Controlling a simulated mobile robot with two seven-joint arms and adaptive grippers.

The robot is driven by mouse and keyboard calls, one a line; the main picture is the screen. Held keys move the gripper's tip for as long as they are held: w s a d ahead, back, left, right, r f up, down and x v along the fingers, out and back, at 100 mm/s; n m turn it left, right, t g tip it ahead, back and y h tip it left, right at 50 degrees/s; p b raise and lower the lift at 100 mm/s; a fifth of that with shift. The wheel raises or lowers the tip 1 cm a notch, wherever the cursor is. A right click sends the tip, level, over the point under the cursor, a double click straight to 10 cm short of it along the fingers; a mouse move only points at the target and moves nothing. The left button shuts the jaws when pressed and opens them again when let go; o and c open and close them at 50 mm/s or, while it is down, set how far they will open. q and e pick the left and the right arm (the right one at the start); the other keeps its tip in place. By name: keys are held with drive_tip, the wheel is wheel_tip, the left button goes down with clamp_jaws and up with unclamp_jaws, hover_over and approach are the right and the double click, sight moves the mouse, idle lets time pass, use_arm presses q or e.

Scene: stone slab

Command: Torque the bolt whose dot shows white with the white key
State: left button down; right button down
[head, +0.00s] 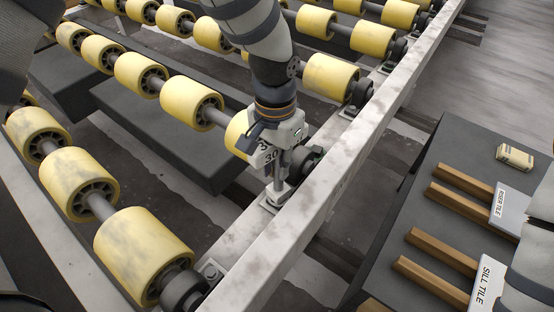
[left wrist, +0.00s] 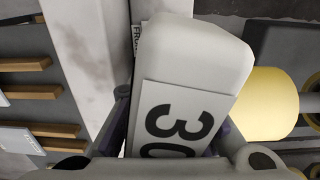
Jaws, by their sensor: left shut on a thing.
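My left gripper (head: 272,137) is shut on a white key (head: 266,157) marked "30". In the left wrist view the white key (left wrist: 190,62) fills the middle, with the black number on its face, between the fingers (left wrist: 172,135). In the head view its shaft points down to a pale bracket (head: 268,203) on the frame rail, beside a roller end. The key's lower end covers the spot there, so I cannot see a bolt or its dot, nor tell whether the key is seated. Another bolt (head: 211,269) shows at the nearer roller's bracket; I see no white dot on it.
Yellow rollers (head: 144,255) stand in rows left of the long pale rail (head: 330,190).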

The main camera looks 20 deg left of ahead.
use_arm(q)
drive_tip(key=shift+f, duration=0.4)
drive_tip(key=m, duration=0.5)
drive_tip(key=shift+w+a+m, duration=0.1)
drive_tip(key=shift+m, duration=0.3)
drive_tip(key=m, duration=0.4)
drive_tip(key=shift+w+m, duration=0.1)
drive_tip(key=shift+m, duration=0.2)
drive_tip(key=m, duration=0.4)
drive_tip(key=shift+w, duration=0.1)
drive_tip(key=shift+m, duration=0.3)
drive_tip(key=shift+r, duration=1.8)
drive_tip(key=shift+r, duration=0.1)
